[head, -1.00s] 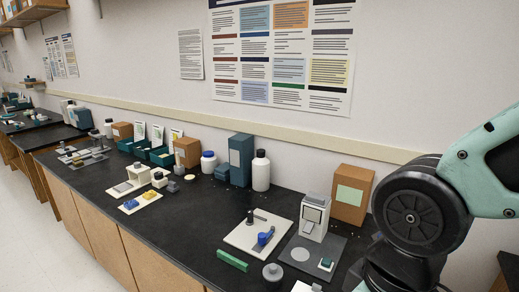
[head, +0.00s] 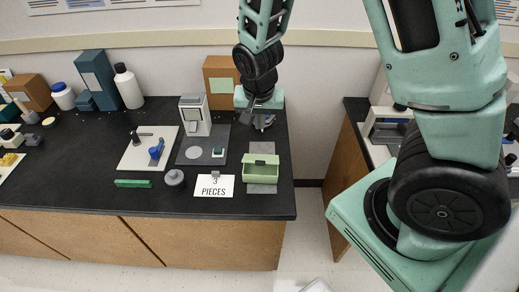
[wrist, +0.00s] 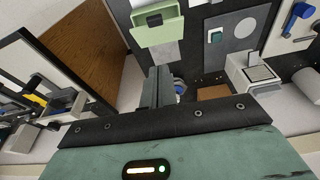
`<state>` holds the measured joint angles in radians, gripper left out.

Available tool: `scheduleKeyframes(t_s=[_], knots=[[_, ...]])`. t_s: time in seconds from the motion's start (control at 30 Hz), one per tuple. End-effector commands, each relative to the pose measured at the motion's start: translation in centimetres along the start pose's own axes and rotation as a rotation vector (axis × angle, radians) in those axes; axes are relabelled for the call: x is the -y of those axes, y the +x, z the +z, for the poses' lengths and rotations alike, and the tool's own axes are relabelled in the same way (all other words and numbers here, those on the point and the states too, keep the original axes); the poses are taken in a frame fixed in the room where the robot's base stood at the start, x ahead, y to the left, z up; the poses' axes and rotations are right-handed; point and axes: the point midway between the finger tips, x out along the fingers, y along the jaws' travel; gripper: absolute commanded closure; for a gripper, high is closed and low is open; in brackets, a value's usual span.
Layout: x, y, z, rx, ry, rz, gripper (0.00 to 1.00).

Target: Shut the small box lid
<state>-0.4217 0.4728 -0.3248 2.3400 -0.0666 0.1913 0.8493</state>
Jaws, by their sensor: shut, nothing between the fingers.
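The small box (head: 260,173) is pale green and sits on a grey mat at the right end of the black counter. Its lid (head: 262,159) stands raised along the back edge, and the box is open toward the front. The box also shows at the top of the wrist view (wrist: 152,22), with a dark slot in it. My gripper (head: 262,124) is behind the box, toward the wall, apart from it and pointing down. Its fingers (wrist: 161,86) are together and empty in the wrist view.
A "3 PIECES" card (head: 213,186) lies left of the box. A grey mat (head: 188,156) with a white device (head: 195,115) is further left. A brown box (head: 219,82) stands behind, near my gripper. The counter ends just right of the box; a gap separates another bench (head: 358,120).

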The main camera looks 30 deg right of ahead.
Motion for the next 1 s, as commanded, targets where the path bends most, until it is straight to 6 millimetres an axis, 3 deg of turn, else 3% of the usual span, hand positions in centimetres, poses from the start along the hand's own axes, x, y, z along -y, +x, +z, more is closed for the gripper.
scheduleKeyframes(t_s=[0.17, 0.73, 1.0], knots=[[-0.1, 1.5, -0.2, -0.001, 0.008, 0.004, 1.00], [-0.2, 10.1, 0.0, 0.003, 0.003, 0.004, 1.00], [-0.1, 12.1, 2.2, 0.001, 0.002, 0.003, 1.00]])
